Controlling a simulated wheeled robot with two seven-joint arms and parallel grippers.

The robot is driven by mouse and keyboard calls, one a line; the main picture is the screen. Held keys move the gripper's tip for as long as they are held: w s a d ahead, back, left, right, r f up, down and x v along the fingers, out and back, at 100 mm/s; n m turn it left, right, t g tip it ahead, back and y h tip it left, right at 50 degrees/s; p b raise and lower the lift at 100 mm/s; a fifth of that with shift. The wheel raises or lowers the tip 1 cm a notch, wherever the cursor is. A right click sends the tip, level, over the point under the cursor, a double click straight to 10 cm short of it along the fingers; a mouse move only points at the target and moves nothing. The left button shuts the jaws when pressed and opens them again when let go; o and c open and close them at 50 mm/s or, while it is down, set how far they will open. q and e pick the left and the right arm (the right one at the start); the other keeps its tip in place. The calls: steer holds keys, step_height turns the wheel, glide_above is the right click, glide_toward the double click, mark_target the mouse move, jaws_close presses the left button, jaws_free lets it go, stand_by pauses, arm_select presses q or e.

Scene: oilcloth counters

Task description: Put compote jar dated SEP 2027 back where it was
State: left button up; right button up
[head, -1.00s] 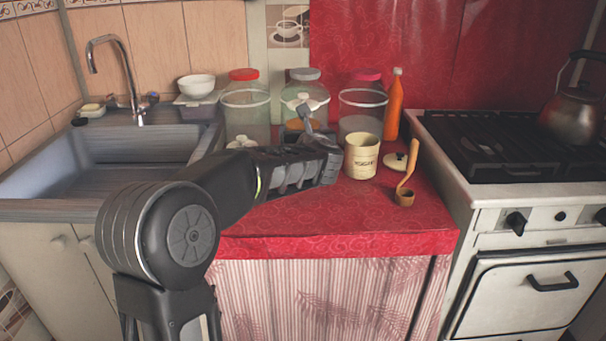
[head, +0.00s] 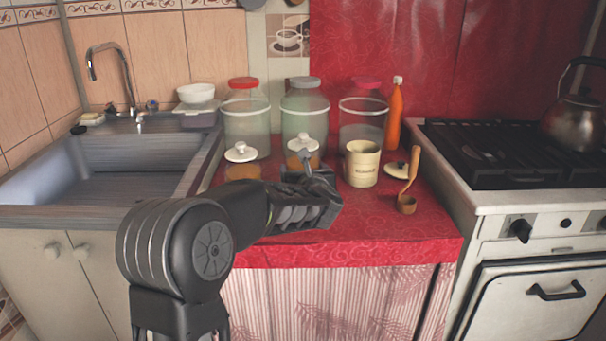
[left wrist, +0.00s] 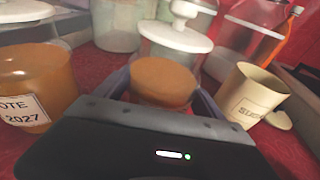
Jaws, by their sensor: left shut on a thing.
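My left gripper (head: 318,180) is shut on a glass compote jar (head: 302,160) with a white knobbed lid and orange-brown contents. In the left wrist view this jar (left wrist: 162,80) stands between the two fingers, roughly upright; its label is not visible. I cannot tell whether its base touches the counter. A second, similar compote jar (head: 242,170) stands to its left on the red counter. In the left wrist view that jar (left wrist: 38,85) has a white label, partly cut off, ending in "OTE" and "2027"; its month is not readable. My right gripper is not in view.
Several large glass jars (head: 246,112) line the back of the red oilcloth (head: 375,218). An open cream canister (head: 362,168), a wooden ladle (head: 407,204) and an orange bottle (head: 394,120) are right of the held jar. The sink is left, the stove (head: 480,165) right.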

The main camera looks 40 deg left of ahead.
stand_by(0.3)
arm_select(q)
steer(key=o, duration=2.1)
steer(key=shift+f, duration=0.1)
steer(key=shift+c, duration=0.2)
steer(key=shift+r, duration=0.25)
steer(key=v, duration=1.2)
steer(key=shift+s+f+p, duration=0.1)
steer(key=shift+f+p, duration=0.1)
steer(key=shift+p, duration=0.1)
steer(key=shift+d, duration=0.1)
